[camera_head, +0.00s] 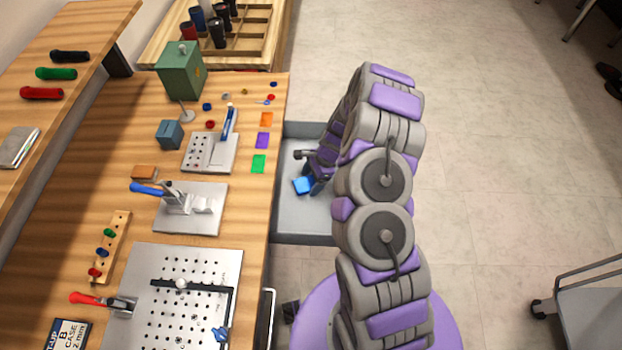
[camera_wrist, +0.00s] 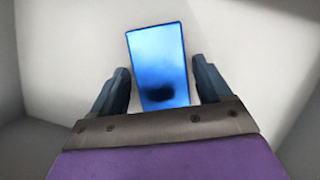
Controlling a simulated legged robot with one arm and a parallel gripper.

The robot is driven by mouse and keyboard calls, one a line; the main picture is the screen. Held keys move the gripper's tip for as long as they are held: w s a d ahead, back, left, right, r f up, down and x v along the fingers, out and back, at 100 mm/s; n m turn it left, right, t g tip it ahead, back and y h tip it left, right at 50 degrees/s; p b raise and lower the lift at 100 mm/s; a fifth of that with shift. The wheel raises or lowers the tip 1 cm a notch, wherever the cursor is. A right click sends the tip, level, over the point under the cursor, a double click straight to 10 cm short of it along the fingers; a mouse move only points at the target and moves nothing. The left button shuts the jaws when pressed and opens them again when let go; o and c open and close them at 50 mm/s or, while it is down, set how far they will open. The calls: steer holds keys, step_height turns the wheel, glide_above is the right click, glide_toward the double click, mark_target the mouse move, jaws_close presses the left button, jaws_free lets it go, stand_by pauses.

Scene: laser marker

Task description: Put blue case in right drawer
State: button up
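The blue case (camera_head: 303,185) is a small bright blue block inside the open grey drawer (camera_head: 302,229) at the right edge of the workbench. In the wrist view, the blue case (camera_wrist: 158,62) lies on the pale drawer floor, between and beyond the fingers. My gripper (camera_wrist: 160,88) is open, with a gap on each side between finger and case. In the head view, my gripper (camera_head: 312,182) reaches down into the drawer beside the case and is partly hidden by my arm.
The wooden bench (camera_head: 80,180) carries metal fixtures, a green box (camera_head: 181,70) and coloured squares near the drawer. Drawer walls stand close around my gripper. A grey cart (camera_head: 590,310) is at lower right. The floor right of my arm is mostly clear.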

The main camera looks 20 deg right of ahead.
steer(key=shift+o, duration=0.8)
steer(key=p+v, duration=0.4)
steer(key=v, duration=0.8)
steer(key=s+a+r+n, duration=0.3)
steer(key=s+r, duration=0.1)
steer(key=r, duration=0.3)
steer(key=s+a+r+n+g+h, duration=0.1)
steer(key=s+a+r+n, duration=0.2)
steer(key=r, duration=0.4)
steer(key=s+a+r+n, duration=0.2)
steer(key=s+r+n, duration=0.1)
steer(key=s+r, duration=0.3)
steer(key=s+d+r+n+h, duration=0.1)
steer(key=s+r+n, duration=0.3)
steer(key=s, duration=0.7)
steer(key=s+d+r+n+h, duration=0.1)
steer(key=s+r+n, duration=0.3)
steer(key=s, duration=0.7)
step_height(320, 180, up, 2)
steer(key=shift+s+d+r+h, duration=0.15)
steer(key=shift+d+h, duration=0.25)
steer(key=shift+h, duration=0.4)
